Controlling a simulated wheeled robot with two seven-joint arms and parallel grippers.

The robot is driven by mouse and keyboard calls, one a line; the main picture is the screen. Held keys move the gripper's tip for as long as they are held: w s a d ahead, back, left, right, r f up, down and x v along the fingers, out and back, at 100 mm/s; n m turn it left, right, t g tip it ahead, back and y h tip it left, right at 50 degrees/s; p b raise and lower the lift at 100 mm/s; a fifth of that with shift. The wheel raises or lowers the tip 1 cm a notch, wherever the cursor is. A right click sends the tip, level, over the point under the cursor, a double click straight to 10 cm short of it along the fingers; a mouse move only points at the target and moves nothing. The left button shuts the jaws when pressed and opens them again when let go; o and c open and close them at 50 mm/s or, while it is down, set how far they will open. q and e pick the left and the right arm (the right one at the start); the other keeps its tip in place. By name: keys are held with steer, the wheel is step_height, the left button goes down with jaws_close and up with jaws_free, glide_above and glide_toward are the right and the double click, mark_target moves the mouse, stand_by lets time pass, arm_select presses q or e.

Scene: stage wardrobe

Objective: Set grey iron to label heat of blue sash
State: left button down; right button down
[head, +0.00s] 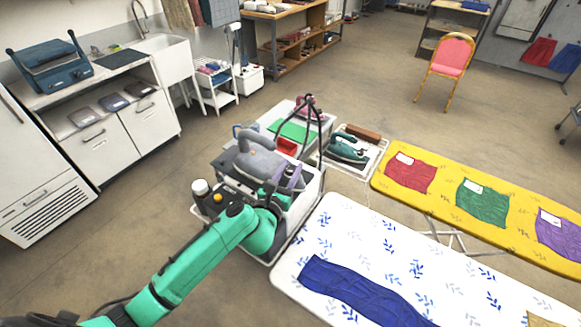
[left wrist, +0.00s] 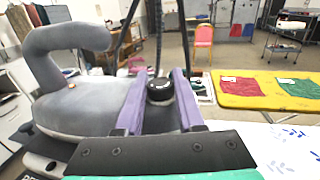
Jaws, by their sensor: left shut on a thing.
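The grey iron (head: 252,160) stands on a light station at the middle of the head view. Its handle and body fill the left of the left wrist view (left wrist: 72,100). A black heat dial (left wrist: 160,88) with small pale markings sits at its side; the setting is too small to read. My left gripper (head: 290,178) is at the iron, and its purple fingers (left wrist: 158,100) are shut on the dial from both sides. The blue sash (head: 355,290) lies on the white ironing board (head: 318,232); no label on it can be made out. My right gripper is not in view.
A yellow board (head: 440,178) carries red, green and purple cloths with white tags. A green iron (head: 345,150) rests on a stand behind the station. A green mat (head: 293,130) and red box (head: 287,146) lie close behind the grey iron. Open floor lies beyond.

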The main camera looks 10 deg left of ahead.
arm_select(q)
steer(key=m+g+h, duration=0.1)
steer(key=m+h, duration=0.1)
steer(key=h, duration=0.1)
steer(key=m+g+h, duration=0.1)
steer(key=m+h, duration=0.1)
steer(key=h, duration=0.1)
steer(key=shift+a+f+g, duration=0.1)
steer(key=shift+g, duration=0.2)
steer(key=shift+m+g+h+b, duration=0.7)
steer(key=shift+m+g+h, duration=0.9)
steer(key=shift+h, duration=0.4)
steer(key=shift+m, duration=0.3)
steer(key=c, duration=0.5)
jaws_free()
steer(key=b+v, duration=0.4)
steer(key=v, duration=1)
steer(key=shift+f, duration=0.15)
steer(key=shift+s+a, duration=0.15)
steer(key=shift+a, duration=0.05)
